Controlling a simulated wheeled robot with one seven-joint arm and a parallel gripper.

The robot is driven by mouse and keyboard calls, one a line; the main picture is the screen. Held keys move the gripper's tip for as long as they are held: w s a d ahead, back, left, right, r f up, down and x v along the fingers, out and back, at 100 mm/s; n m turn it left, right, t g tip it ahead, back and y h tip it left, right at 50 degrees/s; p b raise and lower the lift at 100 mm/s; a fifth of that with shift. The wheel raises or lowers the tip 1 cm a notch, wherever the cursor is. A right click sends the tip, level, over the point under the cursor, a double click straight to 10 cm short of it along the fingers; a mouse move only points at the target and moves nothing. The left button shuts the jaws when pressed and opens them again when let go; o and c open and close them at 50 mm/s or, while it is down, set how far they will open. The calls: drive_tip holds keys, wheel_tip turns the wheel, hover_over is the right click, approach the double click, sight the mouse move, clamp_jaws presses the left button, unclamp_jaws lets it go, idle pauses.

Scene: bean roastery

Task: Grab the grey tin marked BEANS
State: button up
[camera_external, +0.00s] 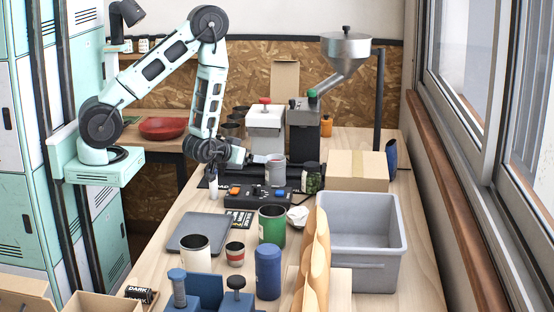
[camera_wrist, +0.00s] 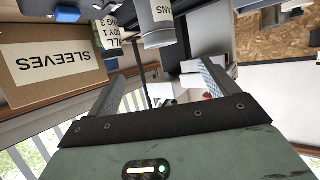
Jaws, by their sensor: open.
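The grey tin (camera_external: 275,171) stands on the bench behind the black control box with the orange and blue knobs. In the wrist view the tin (camera_wrist: 159,22) shows upside down at the top, with part of its lettering, ending in "ANS", in sight. My gripper (camera_external: 246,158) is just left of the tin and near its upper part in the external view. In the wrist view my gripper (camera_wrist: 163,82) has its two fingers spread wide with nothing held between them. The tin appears beyond the fingertips, apart from them.
The cardboard box marked SLEEVES (camera_wrist: 55,62) is behind that. The black control box (camera_external: 255,198) lies in front, and the grinders (camera_external: 265,132) stand behind. A grey bin (camera_external: 372,252) is front right.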

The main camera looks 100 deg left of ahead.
sight(275, 171)
drive_tip(key=shift+w+a+f+b, duration=0.3)
drive_tip(key=shift+a+f+b, duration=0.3)
drive_tip(key=shift+b, duration=2.05)
drive_tip(key=b+x, duration=0.2)
drive_tip(key=b, duration=0.2)
drive_tip(key=shift+w+b, duration=0.1)
drive_tip(key=shift+b, duration=0.25)
drive_tip(key=shift+w+a+r, duration=0.1)
drive_tip(key=shift+w+a, duration=0.05)
drive_tip(key=shift+a, duration=0.25)
drive_tip(key=p+x, duration=0.3)
drive_tip(key=x, duration=0.9)
drive_tip(key=shift+d, duration=0.15)
drive_tip(key=c, duration=1.1)
